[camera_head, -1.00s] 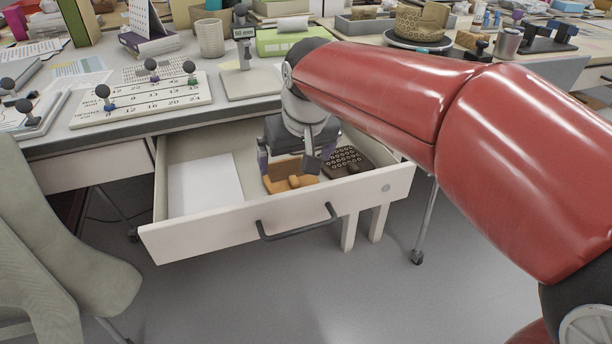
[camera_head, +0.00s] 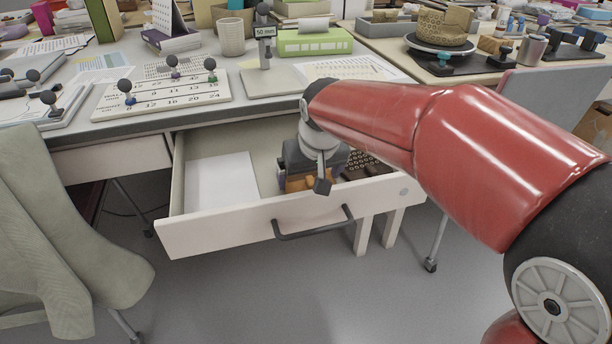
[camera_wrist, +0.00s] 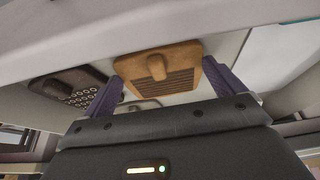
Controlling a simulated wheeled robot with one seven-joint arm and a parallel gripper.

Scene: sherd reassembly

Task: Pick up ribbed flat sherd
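The ribbed flat sherd (camera_wrist: 180,82) is an orange-tan slab with parallel grooves and a raised knob. It lies in the open drawer (camera_head: 250,222); in the head view the sherd (camera_head: 297,184) is mostly hidden behind my wrist. My gripper (camera_wrist: 162,72) is open, with its purple fingers apart at the left and right edges of the sherd. I cannot tell whether the fingers touch it. In the head view my gripper (camera_head: 304,178) is down inside the drawer.
A dark sherd with ring marks (camera_wrist: 72,90) lies close to the left finger in the wrist view. Another sherd (camera_wrist: 143,105) is partly hidden by my gripper. White paper (camera_head: 221,183) covers the drawer's left part. The drawer's front wall and the desk edge (camera_head: 130,131) are close.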

